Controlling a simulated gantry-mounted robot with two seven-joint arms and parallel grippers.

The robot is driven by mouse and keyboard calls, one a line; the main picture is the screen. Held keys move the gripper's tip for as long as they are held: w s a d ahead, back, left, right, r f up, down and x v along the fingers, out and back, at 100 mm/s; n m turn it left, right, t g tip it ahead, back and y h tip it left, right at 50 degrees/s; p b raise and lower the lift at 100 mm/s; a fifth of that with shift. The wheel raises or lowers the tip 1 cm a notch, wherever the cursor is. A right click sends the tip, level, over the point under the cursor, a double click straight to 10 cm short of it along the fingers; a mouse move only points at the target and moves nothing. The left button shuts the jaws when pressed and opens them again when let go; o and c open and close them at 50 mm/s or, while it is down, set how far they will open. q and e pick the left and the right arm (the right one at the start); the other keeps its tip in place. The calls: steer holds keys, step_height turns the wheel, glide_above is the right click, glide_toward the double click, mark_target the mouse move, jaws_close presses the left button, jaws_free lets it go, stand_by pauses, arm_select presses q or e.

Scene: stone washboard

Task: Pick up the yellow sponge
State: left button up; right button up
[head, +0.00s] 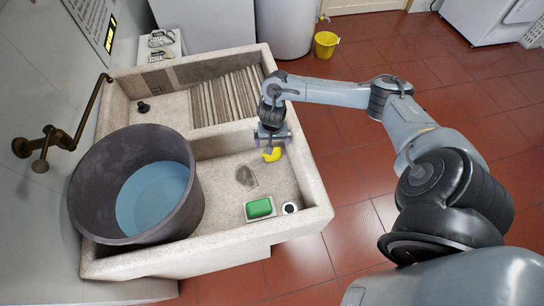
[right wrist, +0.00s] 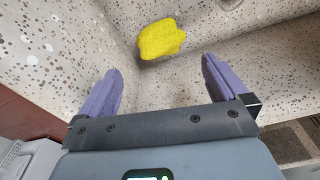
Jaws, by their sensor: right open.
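The yellow sponge (head: 271,155) lies in the right-hand basin of the stone washboard, close to the basin's right wall. It also shows in the right wrist view (right wrist: 161,39), whole and uncovered, beyond my fingertips. My right gripper (head: 268,141) hangs over the basin just above the sponge and hides part of it in the head view. In the right wrist view its two purple fingers (right wrist: 162,78) are spread apart with nothing between them. The sponge is ahead of the gap between them. My left gripper is not in view.
The stone washboard (head: 318,196) has raised rims around its basins. A large dark tub (head: 85,190) with water fills its left side. A yellow bucket (head: 326,44) stands on the floor.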

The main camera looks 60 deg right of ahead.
steer(key=f, duration=0.2)
steer(key=f+b, duration=0.1)
steer(key=f, duration=0.2)
steer(key=shift+w+d+b, duration=0.15)
steer(key=shift+d+b, duration=0.05)
steer(key=shift+b, duration=0.1)
steer(key=shift+w+d+f+b, duration=0.1)
steer(key=shift+f+b, duration=0.6)
steer(key=shift+f, duration=0.6)
steer(key=shift+d+f+b, duration=0.1)
steer(key=shift+f+b, duration=0.55)
steer(key=shift+f, duration=0.6)
steer(key=shift+c, duration=0.5)
steer(key=c, duration=0.8)
steer(key=shift+o, duration=0.2)
steer(key=shift+r, duration=0.1)
step_height(320, 180, up, 18)
steer(key=p, duration=0.8)
